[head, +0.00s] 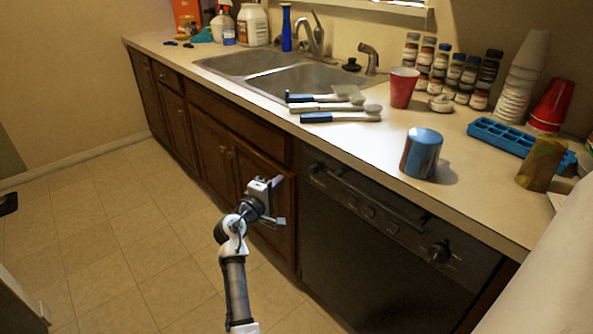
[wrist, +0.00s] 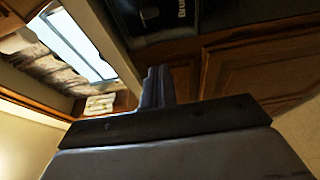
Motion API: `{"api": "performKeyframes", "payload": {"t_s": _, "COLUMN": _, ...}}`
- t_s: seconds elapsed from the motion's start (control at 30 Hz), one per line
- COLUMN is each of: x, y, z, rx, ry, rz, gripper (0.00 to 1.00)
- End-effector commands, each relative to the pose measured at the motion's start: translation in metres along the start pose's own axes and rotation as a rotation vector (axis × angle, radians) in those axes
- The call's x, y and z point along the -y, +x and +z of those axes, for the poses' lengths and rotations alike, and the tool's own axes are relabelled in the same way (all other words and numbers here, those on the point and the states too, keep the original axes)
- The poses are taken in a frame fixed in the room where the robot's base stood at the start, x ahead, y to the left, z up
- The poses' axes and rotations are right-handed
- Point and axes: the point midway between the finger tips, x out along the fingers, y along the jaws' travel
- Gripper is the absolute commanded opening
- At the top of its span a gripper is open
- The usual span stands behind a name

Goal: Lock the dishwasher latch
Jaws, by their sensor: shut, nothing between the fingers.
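The dishwasher (head: 365,265) is a dark front under the counter, right of the wooden cabinets. My gripper (head: 277,182) is shut and empty, in front of the cabinet door just left of the dishwasher, apart from the panel. In the wrist view its fingers (wrist: 157,86) are together, and part of the dark dishwasher panel (wrist: 150,22) shows at the top.
The counter edge overhangs the panel. A wooden cabinet door (head: 262,195) is close behind my gripper.

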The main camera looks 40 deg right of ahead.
Motion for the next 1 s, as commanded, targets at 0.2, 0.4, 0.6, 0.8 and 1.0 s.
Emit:
{"api": "performKeyframes", "payload": {"t_s": 0.2, "x": 0.001, "y": 0.001, "z": 0.001, "rx": 0.003, "ry": -0.003, "rz": -0.001, "gripper": 0.0}}
{"api": "performKeyframes", "payload": {"t_s": 0.4, "x": 0.0, "y": 0.005, "z": 0.001, "rx": 0.002, "ry": -0.002, "rz": -0.001, "gripper": 0.0}}
{"api": "performKeyframes", "payload": {"t_s": 0.6, "x": -0.002, "y": 0.033, "z": 0.001, "rx": 0.003, "ry": -0.001, "rz": 0.0, "gripper": 0.0}}
{"api": "performKeyframes", "payload": {"t_s": 0.8, "x": -0.001, "y": 0.07, "z": 0.001, "rx": 0.003, "ry": -0.003, "rz": 0.0, "gripper": 0.0}}
{"api": "performKeyframes", "payload": {"t_s": 1.0, "x": -0.001, "y": 0.099, "z": 0.001, "rx": 0.003, "ry": -0.001, "rz": 0.0, "gripper": 0.0}}
